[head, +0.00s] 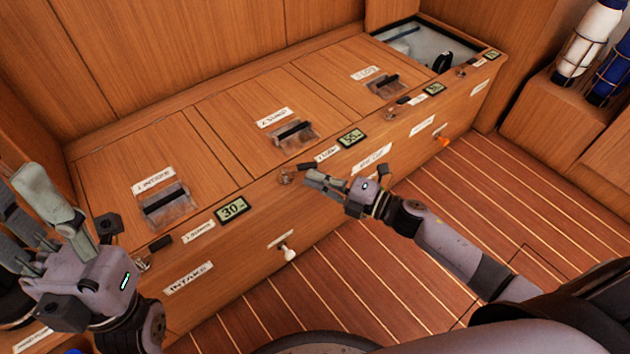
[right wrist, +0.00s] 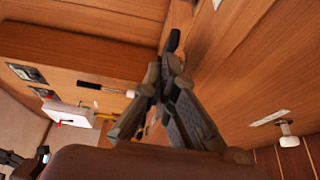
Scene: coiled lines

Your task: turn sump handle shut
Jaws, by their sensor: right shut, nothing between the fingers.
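A wooden bench has lids labelled intake, 2 sump (head: 273,117) and a third, less readable word. My right gripper (head: 308,180) is shut and empty at the bench's front edge, in front of the sump lid. Its closed fingers (right wrist: 172,75) also show in the right wrist view. A front label (head: 371,158) lies just right of it. I cannot make out a sump handle; my gripper and arm may cover it. A white handle (head: 289,253) sits on the front under a small label. My left gripper (head: 22,190) has its fingers apart at the far left, holding nothing visible.
Small displays (head: 231,209) line the bench edge. An orange handle (head: 443,142) is on the front farther right. An open compartment (head: 425,48) is at the bench's far end. Bottles (head: 590,40) stand in racks at upper right. The striped floor (head: 480,190) is clear.

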